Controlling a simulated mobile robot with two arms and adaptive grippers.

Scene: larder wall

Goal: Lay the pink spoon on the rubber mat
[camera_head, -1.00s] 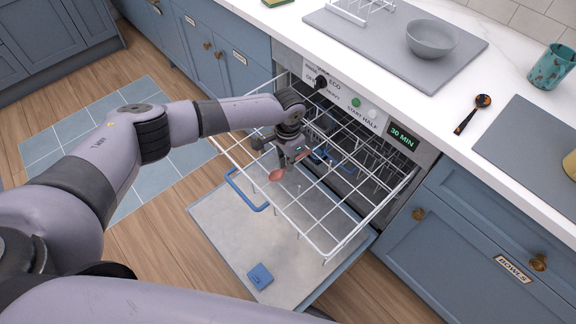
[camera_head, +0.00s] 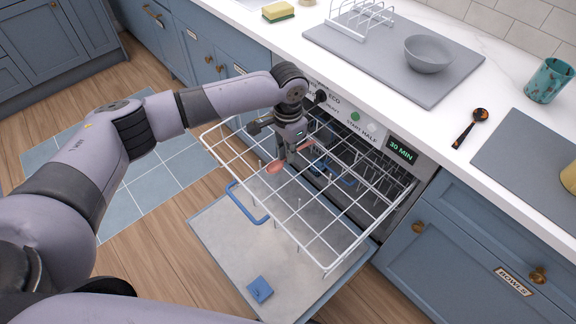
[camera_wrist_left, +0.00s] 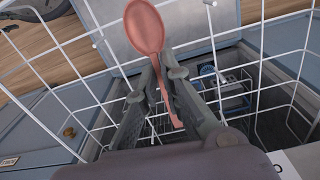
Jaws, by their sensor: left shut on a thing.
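The pink spoon (camera_head: 275,167) is held over the pulled-out white wire rack of the dishwasher. In the left wrist view its bowl (camera_wrist_left: 144,27) points away from me and its handle runs back between the fingers. My left gripper (camera_head: 289,152) is shut on the spoon's handle; its fingers (camera_wrist_left: 160,66) show in the wrist view too. Two flat grey mats lie on the white counter: one (camera_head: 345,55) under a rack and a bowl, one (camera_head: 530,150) at the right. I cannot tell which is the rubber mat. My right gripper is out of view.
The dishwasher door (camera_head: 220,220) is down, with the wire rack (camera_head: 340,250) above it and a blue tablet (camera_head: 260,289) on it. On the counter are a grey bowl (camera_head: 430,54), a teal cup (camera_head: 549,81), a dark spoon (camera_head: 470,128) and a sponge (camera_head: 278,11).

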